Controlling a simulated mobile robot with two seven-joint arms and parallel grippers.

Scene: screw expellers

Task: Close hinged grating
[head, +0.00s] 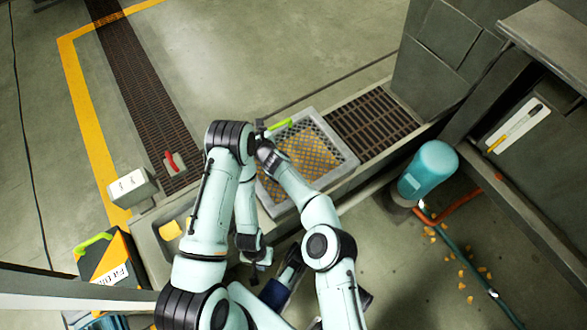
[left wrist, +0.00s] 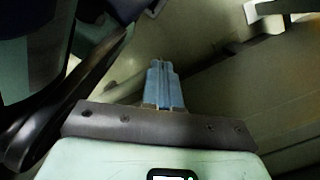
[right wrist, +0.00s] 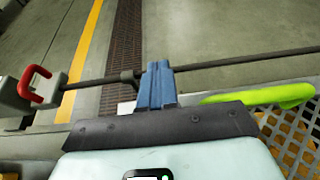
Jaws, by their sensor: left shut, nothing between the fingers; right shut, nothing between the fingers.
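The likely hinged grating is a mesh panel in a light grey frame (head: 337,148). It looks flat over the trough, with yellowish material under the mesh. A green handle (head: 281,125) sits at its far left corner and also shows in the right wrist view (right wrist: 265,96). My right gripper (right wrist: 158,70) is shut and empty, left of the green handle; in the head view it is mostly hidden by my wrist. My left gripper (head: 258,276) is shut and empty, low beside the trough's near side. Its blue fingers show in the left wrist view (left wrist: 164,70); no grating is visible there.
A thin rod (right wrist: 230,64) runs along the trough's far side. A dark bar grating (head: 372,122) lies right of the mesh. A red lever (head: 170,160) and grey box (head: 131,187) stand left. A teal motor (head: 429,170) stands right. Floor beyond the rod is clear.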

